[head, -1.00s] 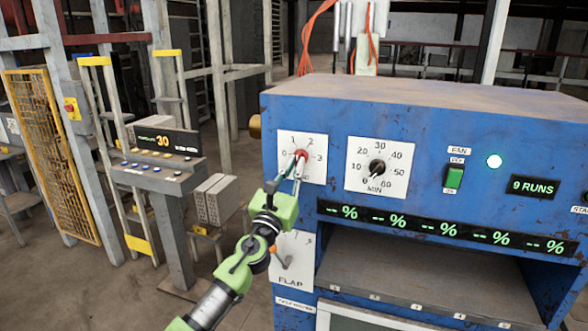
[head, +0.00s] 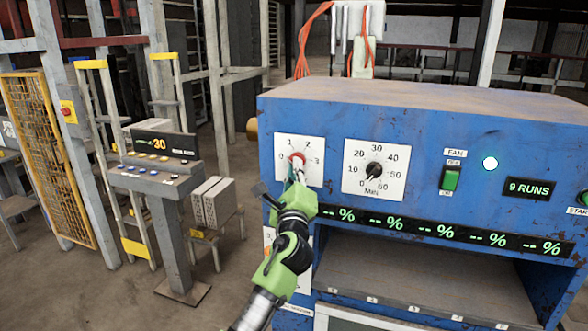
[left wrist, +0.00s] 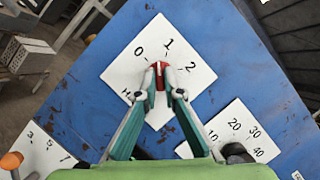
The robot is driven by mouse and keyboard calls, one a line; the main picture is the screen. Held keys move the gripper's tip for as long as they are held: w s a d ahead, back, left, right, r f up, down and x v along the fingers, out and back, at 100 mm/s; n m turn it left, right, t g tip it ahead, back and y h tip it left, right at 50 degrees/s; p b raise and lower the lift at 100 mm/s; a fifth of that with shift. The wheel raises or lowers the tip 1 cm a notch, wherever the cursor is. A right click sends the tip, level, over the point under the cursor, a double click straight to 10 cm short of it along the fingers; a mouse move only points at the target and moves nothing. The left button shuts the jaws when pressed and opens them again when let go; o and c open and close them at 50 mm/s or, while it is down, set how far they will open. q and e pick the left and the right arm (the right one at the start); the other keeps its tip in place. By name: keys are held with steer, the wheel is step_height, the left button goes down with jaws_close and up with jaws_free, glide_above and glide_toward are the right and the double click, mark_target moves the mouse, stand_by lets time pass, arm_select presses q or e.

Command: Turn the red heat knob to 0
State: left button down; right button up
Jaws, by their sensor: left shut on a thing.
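The red heat knob (head: 297,159) sits in the middle of a white dial plate (head: 312,173) at the left of the blue oven's front. My left gripper (head: 296,168) reaches it from below, and its fingertips are shut on the knob. In the left wrist view the two fingers (left wrist: 161,88) close on both sides of the red knob (left wrist: 160,67). The knob's pale mark points up that picture, roughly towards the 1; its exact setting is hard to read. The dial's 0, 1 and 2 show, and the fingers cover part of the plate. My right gripper is not in view.
The minute dial with a black knob (head: 374,170) is just right of the heat dial. The green fan switch (head: 450,179) is further right. The flap lever (left wrist: 11,160) is low on the same front. A control stand (head: 157,175) stands to the left.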

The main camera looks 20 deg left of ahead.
arm_select(q)
steer(key=n+g+p, duration=0.1)
steer(key=n, duration=0.1)
steer(key=n+g+p, duration=0.1)
steer(key=n, duration=0.2)
steer(key=n+g+p, duration=0.1)
steer(key=n, duration=0.2)
steer(key=shift+d+r+y, duration=0.1)
steer(key=shift+r+y, duration=0.2)
steer(key=shift+n, duration=0.4)
steer(key=c, duration=2.2)
jaws_free()
steer(key=shift+o, duration=0.2)
